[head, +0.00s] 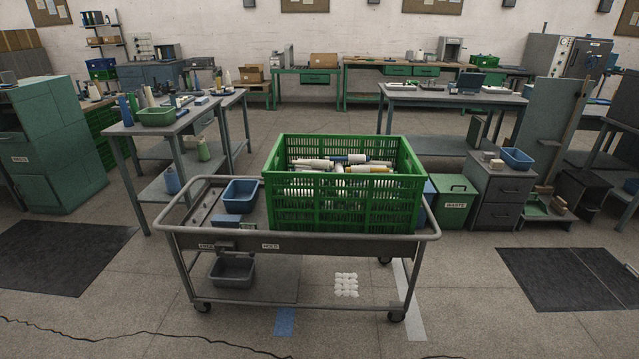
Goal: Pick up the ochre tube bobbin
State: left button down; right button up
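A green slatted crate (342,207) stands on a grey wheeled cart (340,247) in the middle of the head view. Several bobbins with pale yarn lie jumbled in it, some with tube ends showing. One bobbin near the back right has a yellowish, ochre-looking end (379,163); at this size I cannot be sure of its tube colour. A blue tube end (340,158) shows beside it. The lower bobbins are hidden by the crate's front wall and those on top. Neither of my grippers shows in the head view.
A blue bin (240,196) sits on the cart left of the crate, and a grey bin (232,270) on its lower shelf. A green waste bin (453,203) and grey drawer cabinet (499,194) stand right of the cart. The floor in front is clear.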

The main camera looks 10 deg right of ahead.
aim_at(353, 169)
jog(key=u, duration=0.25)
jog(key=k, duration=0.6)
jog(key=z, duration=0.65)
jog(key=i, duration=0.7)
jog(key=z, duration=0.95)
jog(key=i, duration=0.9)
jog(key=u, duration=0.4)
jog(key=i, duration=0.85)
jog(key=u, duration=0.75)
